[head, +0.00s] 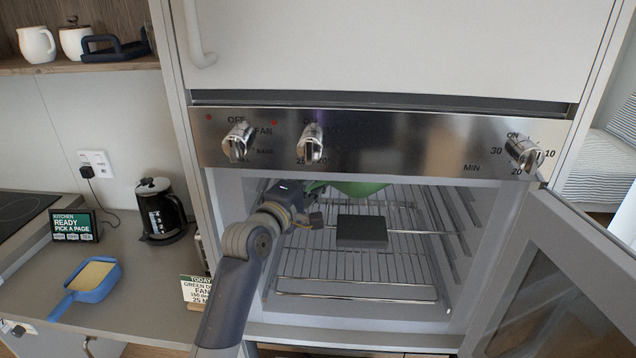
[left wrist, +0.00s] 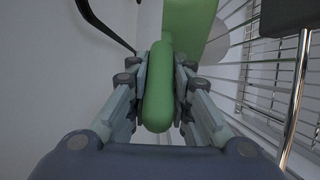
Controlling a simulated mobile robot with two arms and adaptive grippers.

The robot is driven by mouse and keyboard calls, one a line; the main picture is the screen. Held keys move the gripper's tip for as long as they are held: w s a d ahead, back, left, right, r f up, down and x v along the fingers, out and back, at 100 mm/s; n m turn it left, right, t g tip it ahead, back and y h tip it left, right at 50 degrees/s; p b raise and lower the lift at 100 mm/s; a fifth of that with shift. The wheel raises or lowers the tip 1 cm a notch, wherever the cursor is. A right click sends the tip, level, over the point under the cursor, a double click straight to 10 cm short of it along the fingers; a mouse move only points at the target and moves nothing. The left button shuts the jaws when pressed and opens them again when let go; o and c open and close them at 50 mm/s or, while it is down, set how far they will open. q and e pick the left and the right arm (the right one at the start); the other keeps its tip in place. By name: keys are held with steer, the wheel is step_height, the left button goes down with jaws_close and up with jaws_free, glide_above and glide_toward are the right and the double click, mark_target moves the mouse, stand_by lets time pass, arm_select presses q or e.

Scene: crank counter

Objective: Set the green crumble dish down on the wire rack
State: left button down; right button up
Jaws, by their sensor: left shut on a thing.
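The green crumble dish (head: 358,188) is inside the oven, toward the back, partly hidden by the oven's top edge and my arm. My left gripper (head: 308,193) reaches into the oven cavity from the left. In the left wrist view its fingers (left wrist: 158,88) are shut on the dish's green handle (left wrist: 157,105), with the dish body (left wrist: 188,22) beyond. The wire rack (head: 345,289) spans the oven; its bars also show in the left wrist view (left wrist: 244,62). I cannot tell whether the dish touches the rack. My right gripper is not in view.
A dark block (head: 362,231) sits on the rack, right of my gripper. The oven door (head: 560,270) stands open at the right. Knobs (head: 310,145) line the panel above. A kettle (head: 160,210), a blue dish (head: 93,277) and a card (head: 195,290) stand on the left counter.

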arm_select(q)
steer(key=shift+w+d+r, duration=0.15)
steer(key=shift+w+r, duration=0.05)
steer(key=shift+w, duration=0.9)
steer(key=shift+f+p, duration=0.25)
steer(key=shift+p, duration=0.1)
step_height(320, 180, down, 2)
steer(key=shift+p, duration=0.55)
steer(key=shift+f, duration=0.5)
steer(key=c, duration=1.6)
jaws_free()
steer(key=shift+f, duration=0.35)
steer(key=shift+o, duration=0.8)
steer(key=shift+s+r, duration=0.1)
steer(key=shift+s, duration=0.05)
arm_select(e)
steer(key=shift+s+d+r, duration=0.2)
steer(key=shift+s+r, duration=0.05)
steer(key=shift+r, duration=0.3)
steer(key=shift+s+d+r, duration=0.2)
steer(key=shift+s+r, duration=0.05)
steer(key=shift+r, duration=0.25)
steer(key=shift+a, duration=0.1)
